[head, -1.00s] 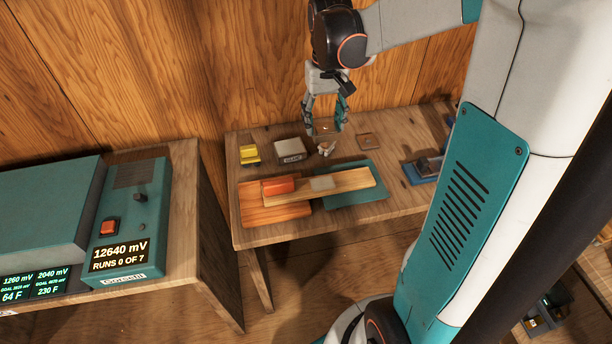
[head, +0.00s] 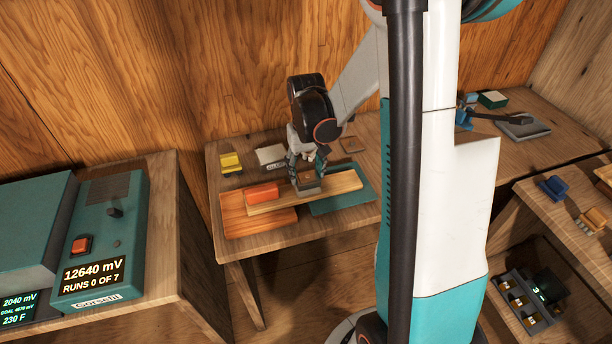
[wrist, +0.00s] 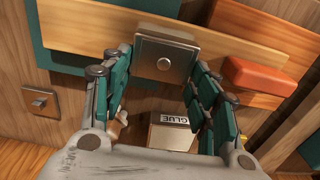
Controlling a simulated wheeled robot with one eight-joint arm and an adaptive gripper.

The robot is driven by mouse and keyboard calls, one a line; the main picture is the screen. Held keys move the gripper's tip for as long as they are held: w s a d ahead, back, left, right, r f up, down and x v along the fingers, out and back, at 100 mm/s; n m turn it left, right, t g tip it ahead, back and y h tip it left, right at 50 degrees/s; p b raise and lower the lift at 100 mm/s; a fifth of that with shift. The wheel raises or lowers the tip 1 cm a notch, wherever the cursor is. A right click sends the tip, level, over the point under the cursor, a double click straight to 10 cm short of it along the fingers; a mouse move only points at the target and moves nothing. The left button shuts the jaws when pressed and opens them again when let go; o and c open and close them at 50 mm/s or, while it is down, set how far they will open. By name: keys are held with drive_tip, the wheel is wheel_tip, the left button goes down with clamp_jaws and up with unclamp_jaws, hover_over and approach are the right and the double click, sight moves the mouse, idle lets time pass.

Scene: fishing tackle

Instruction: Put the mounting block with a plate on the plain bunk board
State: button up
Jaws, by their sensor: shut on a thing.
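The mounting block (head: 309,183) with a square metal plate and round knob is between my gripper's fingers. It also shows in the wrist view (wrist: 165,58). My gripper (head: 308,170) is shut on it, fingers pointing down, at the middle of a long pale bare board (head: 345,182), which also shows in the wrist view (wrist: 225,40). I cannot tell whether the block's underside touches the board. The long board lies across a reddish wooden board (head: 240,222) and a teal flat piece (head: 335,204). The frames do not settle which board is the plain bunk board.
A teal device (head: 98,235) stands on the left bench.

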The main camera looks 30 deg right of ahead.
sight(306, 173)
drive_tip(key=shift+f, duration=1)
drive_tip(key=shift+f+b, duration=0.2)
drive_tip(key=shift+b, duration=0.15)
drive_tip(key=o, duration=1.1)
drive_tip(key=shift+r, duration=0.1)
wheel_tip(306, 173, up, 12)
drive_tip(key=p, duration=0.4)
drive_tip(key=shift+r, duration=0.15)
